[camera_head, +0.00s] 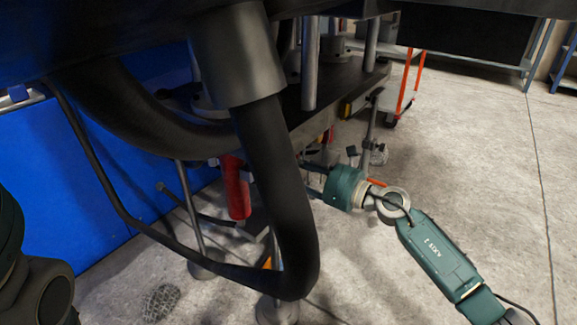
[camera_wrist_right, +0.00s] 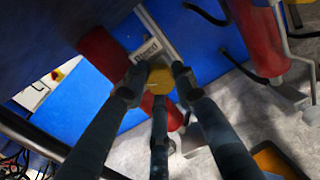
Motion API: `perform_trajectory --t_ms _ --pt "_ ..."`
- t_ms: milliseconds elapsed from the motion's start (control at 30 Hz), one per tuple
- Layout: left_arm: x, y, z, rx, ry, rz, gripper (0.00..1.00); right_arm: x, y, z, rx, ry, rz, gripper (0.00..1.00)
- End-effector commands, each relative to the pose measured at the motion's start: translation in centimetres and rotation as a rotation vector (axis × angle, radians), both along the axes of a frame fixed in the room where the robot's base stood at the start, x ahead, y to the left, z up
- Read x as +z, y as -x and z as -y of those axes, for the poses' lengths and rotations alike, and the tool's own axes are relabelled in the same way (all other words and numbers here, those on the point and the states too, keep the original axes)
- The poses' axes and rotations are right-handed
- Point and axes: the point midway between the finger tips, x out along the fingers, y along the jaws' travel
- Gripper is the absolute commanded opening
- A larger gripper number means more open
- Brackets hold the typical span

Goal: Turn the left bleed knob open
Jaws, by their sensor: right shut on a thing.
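In the right wrist view, a round yellow knob (camera_wrist_right: 161,79) sits between the fingertips of my right gripper (camera_wrist_right: 160,88). The gripper is shut on it, with fingers on its left, right and lower sides. A small plate with dark lettering (camera_wrist_right: 147,50) is just above the knob; I cannot read it. In the head view, my right gripper (camera_head: 312,181) reaches left under the press, behind a thick black hose. The knob and the fingertips are hidden there. My left gripper is out of view; only part of my left arm shows at the lower left edge.
The thick black hose (camera_head: 285,190) hangs in front of the work area. A red cylinder (camera_head: 236,187) stands behind it, near a blue panel (camera_head: 60,190). Metal legs stand on the concrete floor. The floor at the right is open, with an orange-framed cart (camera_head: 407,85) farther back.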

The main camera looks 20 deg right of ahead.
Motion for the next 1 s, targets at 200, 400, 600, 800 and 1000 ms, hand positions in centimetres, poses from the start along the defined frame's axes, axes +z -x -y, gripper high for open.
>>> perform_trajectory --t_ms 200,400,600,800,1000 --pt "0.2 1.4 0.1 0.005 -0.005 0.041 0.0 -0.2 0.0 0.1 -0.001 0.095 0.072 0.0" --pt "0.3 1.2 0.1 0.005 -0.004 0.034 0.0 -0.1 0.0 0.1 -0.002 0.093 0.07 0.28" --pt "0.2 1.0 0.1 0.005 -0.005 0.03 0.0 -0.1 0.0 0.1 -0.002 0.092 0.069 0.45" --pt "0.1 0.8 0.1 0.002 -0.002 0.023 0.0 -0.1 0.1 0.2 -0.001 0.092 0.069 0.45" --pt "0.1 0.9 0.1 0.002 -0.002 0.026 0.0 -0.3 2.0 1.6 -0.001 0.095 0.067 0.45"
